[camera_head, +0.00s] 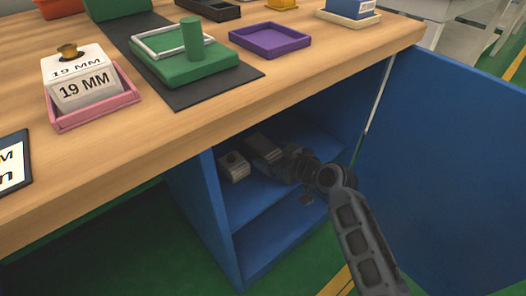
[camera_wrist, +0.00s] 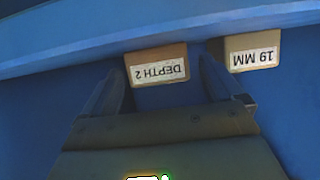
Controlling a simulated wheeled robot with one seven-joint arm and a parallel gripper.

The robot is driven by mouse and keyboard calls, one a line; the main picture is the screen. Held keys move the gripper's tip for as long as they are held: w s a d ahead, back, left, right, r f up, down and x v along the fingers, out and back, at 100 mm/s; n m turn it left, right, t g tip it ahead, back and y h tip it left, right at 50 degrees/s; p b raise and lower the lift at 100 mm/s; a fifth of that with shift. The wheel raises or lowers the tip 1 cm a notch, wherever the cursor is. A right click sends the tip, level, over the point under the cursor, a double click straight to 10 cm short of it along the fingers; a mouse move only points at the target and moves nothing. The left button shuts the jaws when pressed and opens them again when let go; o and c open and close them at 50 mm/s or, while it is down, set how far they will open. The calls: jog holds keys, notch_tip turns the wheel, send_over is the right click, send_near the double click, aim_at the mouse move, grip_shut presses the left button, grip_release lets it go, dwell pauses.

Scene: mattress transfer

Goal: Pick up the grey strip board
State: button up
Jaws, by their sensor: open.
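A dark grey flat strip (camera_head: 188,99) lies on the wooden table under a green block; it is the only strip-like grey piece I see, and I cannot tell if it is the board meant. My gripper (camera_head: 283,163) is inside the blue cabinet below the table, well away from that strip. In the wrist view my gripper (camera_wrist: 160,70) is open, with its fingers on either side of a box labelled "DEPTH 2" (camera_wrist: 156,59). The label reads upside down. Whether the fingers touch the box I cannot tell.
The cabinet's blue side panel (camera_head: 211,205) and open blue door (camera_head: 450,160) flank my arm. The wooden tabletop (camera_head: 330,62) overhangs the shelf. On top are a green fixture (camera_head: 183,62), a pink tray (camera_head: 95,114) with a 19 MM block, and a purple tray (camera_head: 270,40).

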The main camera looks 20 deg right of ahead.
jog(key=c, duration=1)
jog(key=shift+c, duration=0.6)
jog(key=shift+r, duration=0.15)
